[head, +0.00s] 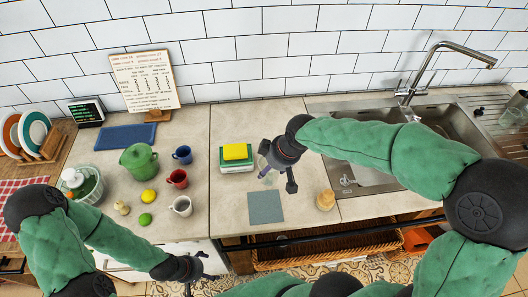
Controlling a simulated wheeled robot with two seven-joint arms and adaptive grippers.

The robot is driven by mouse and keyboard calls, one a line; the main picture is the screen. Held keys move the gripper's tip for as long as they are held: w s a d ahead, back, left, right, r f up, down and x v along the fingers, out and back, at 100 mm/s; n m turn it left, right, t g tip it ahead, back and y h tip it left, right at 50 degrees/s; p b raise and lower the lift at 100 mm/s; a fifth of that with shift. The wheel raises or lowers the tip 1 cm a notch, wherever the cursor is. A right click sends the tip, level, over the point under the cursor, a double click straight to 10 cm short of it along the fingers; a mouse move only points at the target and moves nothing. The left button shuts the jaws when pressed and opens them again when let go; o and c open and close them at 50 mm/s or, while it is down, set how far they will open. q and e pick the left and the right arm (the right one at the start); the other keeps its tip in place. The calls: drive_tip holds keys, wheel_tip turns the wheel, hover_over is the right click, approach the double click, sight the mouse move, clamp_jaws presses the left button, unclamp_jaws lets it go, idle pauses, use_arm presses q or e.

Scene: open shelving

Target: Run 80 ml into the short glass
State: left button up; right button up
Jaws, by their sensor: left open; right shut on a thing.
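My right gripper (277,180) hangs over the counter left of the sink, shut on a small see-through thing (268,179) that looks like a glass. The gripper hides part of it, so I cannot tell its height or any contents. My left gripper (207,277) is open and empty, low at the front edge of the counter. The tap (412,92) arches over the steel sink (452,122) at the right, behind my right arm. I cannot tell whether water runs.
A grey-blue mat (265,207) and a cork-topped jar (325,200) sit near the front edge. A yellow sponge (236,152) lies on a green-edged stack. At left are a green pot (138,162), several mugs, a blue tray (125,137) and a written board (145,82).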

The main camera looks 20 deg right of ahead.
drive_tip(key=shift+w+d+f+b, duration=0.65)
drive_tip(key=shift+w+d+f, duration=0.3)
drive_tip(key=shift+w+f, duration=1.2)
drive_tip(key=shift+w+d+f+b, duration=0.7)
drive_tip(key=shift+w+d+f, duration=0.2)
drive_tip(key=shift+w+f, duration=1.2)
drive_tip(key=shift+w+d+f+b, duration=0.65)
drive_tip(key=shift+w+d+f, duration=0.3)
drive_tip(key=shift+w+f, duration=1.2)
drive_tip(key=shift+s+f, duration=0.1)
drive_tip(key=shift+f, duration=0.1)
drive_tip(key=o, duration=1.3)
drive_tip(key=shift+c, duration=0.2)
